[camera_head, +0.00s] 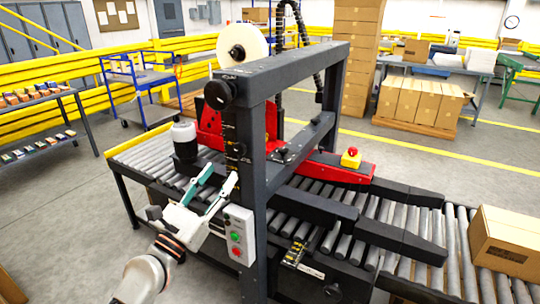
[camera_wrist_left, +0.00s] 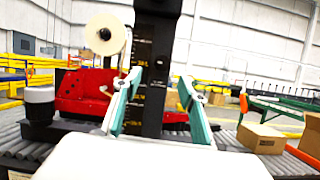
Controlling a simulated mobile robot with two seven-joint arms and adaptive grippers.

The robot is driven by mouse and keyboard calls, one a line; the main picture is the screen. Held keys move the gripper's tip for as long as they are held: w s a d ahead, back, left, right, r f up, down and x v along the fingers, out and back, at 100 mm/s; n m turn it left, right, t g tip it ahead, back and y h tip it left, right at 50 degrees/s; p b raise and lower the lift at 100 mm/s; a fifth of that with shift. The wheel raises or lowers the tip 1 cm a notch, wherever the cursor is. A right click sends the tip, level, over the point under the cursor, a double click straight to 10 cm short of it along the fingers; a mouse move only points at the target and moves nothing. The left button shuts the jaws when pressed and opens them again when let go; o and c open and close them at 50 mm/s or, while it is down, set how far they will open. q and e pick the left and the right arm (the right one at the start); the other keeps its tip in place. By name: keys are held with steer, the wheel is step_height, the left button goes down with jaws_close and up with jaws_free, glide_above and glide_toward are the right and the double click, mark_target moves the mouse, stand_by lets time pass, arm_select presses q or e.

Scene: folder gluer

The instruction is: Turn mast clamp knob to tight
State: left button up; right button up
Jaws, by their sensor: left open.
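A round black knob (camera_head: 220,92) sits near the top of the dark mast (camera_head: 252,135) of the machine frame in the head view. I cannot read whether it is tight or loose. The mast has small yellow marks on its side and also stands in the middle of the left wrist view (camera_wrist_left: 154,95). My left gripper (camera_head: 220,177) is open, its teal fingers pointing up at the mast, below and apart from the knob. In the left wrist view its fingertips (camera_wrist_left: 159,76) appear on either side of the mast. No knob shows clearly there. My right gripper is not in view.
A grey button box (camera_head: 237,236) is beside my left gripper. A black cylinder with a white top (camera_head: 185,143) stands left of the mast by the roller conveyor (camera_head: 150,158). A tape roll (camera_head: 243,46) is above. A carton (camera_head: 508,243) lies on the right rollers.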

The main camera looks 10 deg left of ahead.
mark_target(238, 150)
arm_select(q)
steer(key=shift+n, duration=0.4)
steer(key=x, duration=0.2)
steer(key=p+x, duration=0.1)
steer(key=x, duration=0.1)
steer(key=p+x, duration=0.1)
steer(key=x, duration=0.2)
steer(key=shift+s+d+r, duration=0.15)
steer(key=shift+s+r, duration=0.05)
steer(key=shift+r, duration=0.1)
steer(key=shift+w+d+r, duration=0.25)
steer(key=shift+w, duration=0.5)
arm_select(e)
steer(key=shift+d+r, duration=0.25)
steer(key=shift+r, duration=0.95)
arm_select(q)
steer(key=shift+c, duration=0.4)
steer(key=c, duration=1)
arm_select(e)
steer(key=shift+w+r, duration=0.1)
